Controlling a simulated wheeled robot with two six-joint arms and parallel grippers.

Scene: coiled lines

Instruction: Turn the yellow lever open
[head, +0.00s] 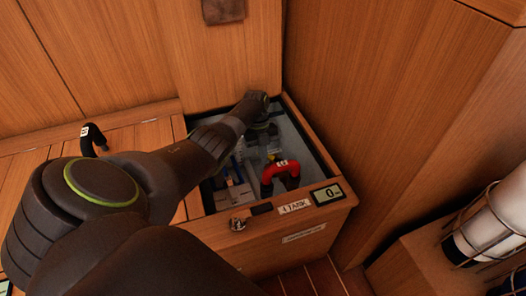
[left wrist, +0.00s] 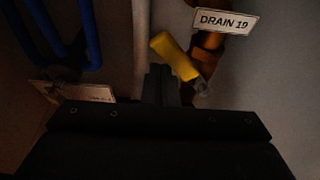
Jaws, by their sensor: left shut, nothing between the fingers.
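The yellow lever (left wrist: 174,56) shows in the left wrist view, slanting up and to the left from its grey pivot on a brass-coloured fitting (left wrist: 206,42). My left gripper (left wrist: 161,72) is shut and empty, with its fingertips just below and left of the lever. I cannot tell whether they touch it. In the head view my left arm reaches down into the open compartment (head: 323,160), and the gripper's fingertips are hard to make out there. My right gripper is in neither view.
A "DRAIN 19" label (left wrist: 226,21) is beside the fitting. Blue lines (left wrist: 88,35) and a pale pipe (left wrist: 140,45) run to the left. A red bent handle (head: 281,172) stands near the compartment's front. A small display (head: 327,194) sits on its front rim. Wooden walls enclose the back and right.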

